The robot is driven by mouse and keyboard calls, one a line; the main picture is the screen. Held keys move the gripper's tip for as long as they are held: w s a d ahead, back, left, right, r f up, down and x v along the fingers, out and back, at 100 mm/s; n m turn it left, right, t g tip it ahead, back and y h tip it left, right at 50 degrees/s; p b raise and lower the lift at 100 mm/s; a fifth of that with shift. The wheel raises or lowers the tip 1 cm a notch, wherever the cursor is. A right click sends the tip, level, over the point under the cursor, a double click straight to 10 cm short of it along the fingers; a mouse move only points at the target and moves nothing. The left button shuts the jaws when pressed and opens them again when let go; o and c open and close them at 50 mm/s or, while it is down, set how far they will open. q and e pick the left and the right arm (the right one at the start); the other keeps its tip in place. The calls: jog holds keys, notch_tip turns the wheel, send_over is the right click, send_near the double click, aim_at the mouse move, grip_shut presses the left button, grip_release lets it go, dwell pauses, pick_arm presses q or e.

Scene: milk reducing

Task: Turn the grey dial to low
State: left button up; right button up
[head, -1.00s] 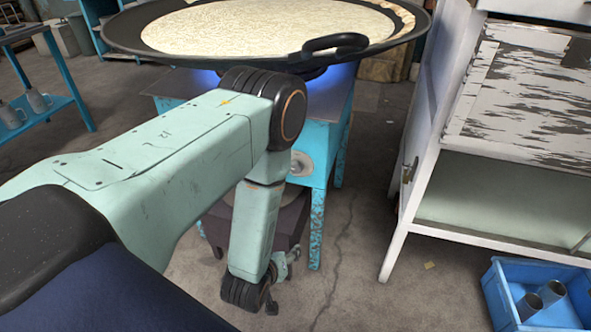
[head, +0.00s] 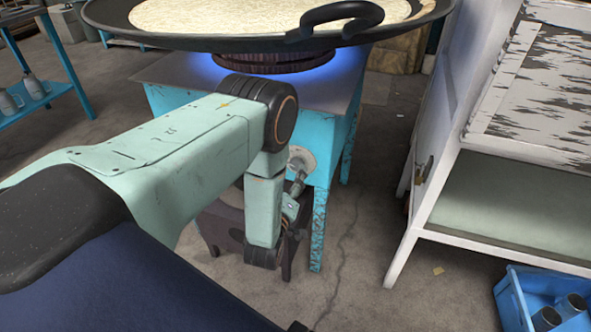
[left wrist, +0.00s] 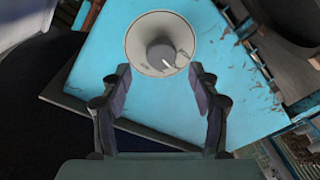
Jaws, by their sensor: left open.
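The grey dial (left wrist: 160,44) is on the blue front panel of the burner stand, with a round plate and a knob that has a light pointer mark. In the left wrist view it lies just beyond my left gripper (left wrist: 160,85), whose two fingers are spread apart with nothing between them. In the head view the dial (head: 301,158) shows beside my left forearm. My left gripper (head: 297,187) is near the dial there, partly hidden by my wrist. I cannot tell whether it touches. The dial's setting labels are not readable. My right gripper is not in view.
The blue burner stand (head: 335,135) carries a lit blue flame under a wide black pan (head: 420,22) of pale liquid. A white cabinet (head: 440,160) stands at the right, with a blue crate (head: 510,300) of metal cups. Floor between stand and cabinet is clear.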

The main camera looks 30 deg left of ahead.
aim_at(295, 166)
pick_arm(q)
jog(key=x, duration=0.2)
jog(key=shift+w+a+f+b, duration=0.2)
jog(key=shift+w+f+b, duration=0.05)
jog(key=shift+w+b, duration=0.1)
jog(key=shift+w+a+r, duration=0.1)
jog(key=shift+w+r, duration=0.1)
jog(key=shift+w, duration=0.4)
jog(key=shift+w+a, duration=0.1)
jog(key=shift+c, duration=0.2)
jog(key=c, duration=1.1)
jog(key=shift+c, duration=0.2)
